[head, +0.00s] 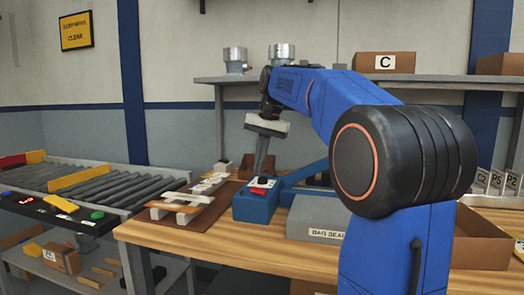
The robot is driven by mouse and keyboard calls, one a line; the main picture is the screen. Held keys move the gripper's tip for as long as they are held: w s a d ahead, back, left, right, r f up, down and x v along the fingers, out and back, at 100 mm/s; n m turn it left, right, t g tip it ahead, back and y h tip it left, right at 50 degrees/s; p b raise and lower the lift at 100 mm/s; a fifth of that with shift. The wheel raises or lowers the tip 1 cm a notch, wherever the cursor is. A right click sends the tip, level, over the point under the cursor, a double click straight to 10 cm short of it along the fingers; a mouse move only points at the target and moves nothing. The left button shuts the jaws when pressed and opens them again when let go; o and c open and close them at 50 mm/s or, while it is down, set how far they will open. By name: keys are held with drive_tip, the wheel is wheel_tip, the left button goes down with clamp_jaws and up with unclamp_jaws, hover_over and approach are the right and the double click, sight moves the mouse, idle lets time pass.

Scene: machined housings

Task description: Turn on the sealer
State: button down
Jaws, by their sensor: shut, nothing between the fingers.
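The sealer (316,231) is on the wooden bench, with a grey base and a label reading "BAG SEAL", the rest hidden behind my arm. A blue box (256,207) adjoins its left end and has a small red switch (262,181) on a dark and white patch on top. A blue bar (305,172) slopes up to the right behind it. My gripper (260,174) points down, shut and empty, with its fingertips at or just above the red switch. I cannot tell whether they touch it or which way the switch is set.
A brown board (160,227) with pale blocks lies left of the blue box. A roller conveyor (100,186) with coloured buttons runs along the left. A shelf (440,82) behind holds a carton marked C (385,62) and metal housings. An open carton (480,240) is at right.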

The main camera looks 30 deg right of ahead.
sight(254, 188)
drive_tip(key=shift+w+a+f, duration=0.15)
drive_tip(key=shift+f, duration=0.75)
drive_tip(key=shift+w+a+f, duration=0.1)
drive_tip(key=shift+f, duration=0.75)
drive_tip(key=shift+w+a+f, duration=0.15)
drive_tip(key=shift+f, duration=0.75)
